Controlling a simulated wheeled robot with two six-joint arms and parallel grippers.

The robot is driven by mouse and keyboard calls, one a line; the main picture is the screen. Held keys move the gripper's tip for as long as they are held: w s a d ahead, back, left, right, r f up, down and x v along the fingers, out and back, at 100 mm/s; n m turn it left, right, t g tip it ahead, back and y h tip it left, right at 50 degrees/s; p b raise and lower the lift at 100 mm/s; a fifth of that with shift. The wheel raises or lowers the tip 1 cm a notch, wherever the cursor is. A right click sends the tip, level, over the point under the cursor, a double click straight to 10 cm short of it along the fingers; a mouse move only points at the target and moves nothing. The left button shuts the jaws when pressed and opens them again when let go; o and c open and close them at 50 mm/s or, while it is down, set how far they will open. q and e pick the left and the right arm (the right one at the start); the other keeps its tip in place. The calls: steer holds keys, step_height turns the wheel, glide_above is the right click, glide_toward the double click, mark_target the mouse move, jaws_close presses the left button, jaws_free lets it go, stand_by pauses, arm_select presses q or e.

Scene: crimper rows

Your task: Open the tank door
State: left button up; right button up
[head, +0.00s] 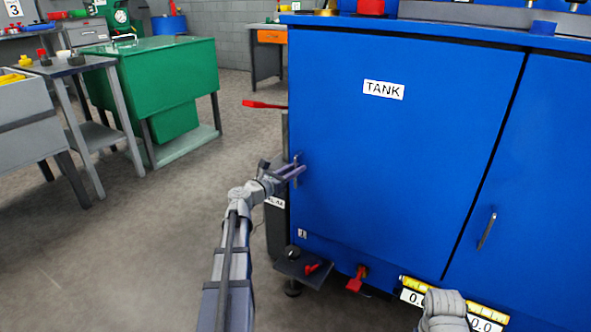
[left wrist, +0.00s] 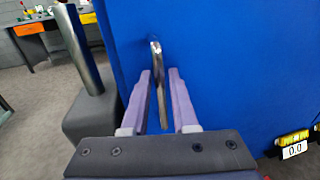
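The blue tank door (head: 400,150), with a white "TANK" label, is shut flush in the cabinet front. Its upright metal handle (head: 295,171) is near the door's left edge. In the left wrist view the handle (left wrist: 157,84) stands between the two purple fingers, with a gap on each side. My left gripper (head: 297,170) is open around the handle; it also shows in the left wrist view (left wrist: 160,90). Whether a finger touches the handle I cannot tell. My right gripper is not in view; a grey part at the bottom of the head view seems to be my right arm.
A second blue door with its own handle (head: 487,231) is to the right. Red valve handles (head: 357,279) and a yellow level (head: 425,287) are along the cabinet's lower edge. A green cabinet (head: 150,85) stands at left. The floor before it is clear.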

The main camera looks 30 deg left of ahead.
arm_select(q)
steer(key=shift+w, duration=0.15)
steer(key=shift+c, duration=0.2)
jaws_close()
stand_by(1.2)
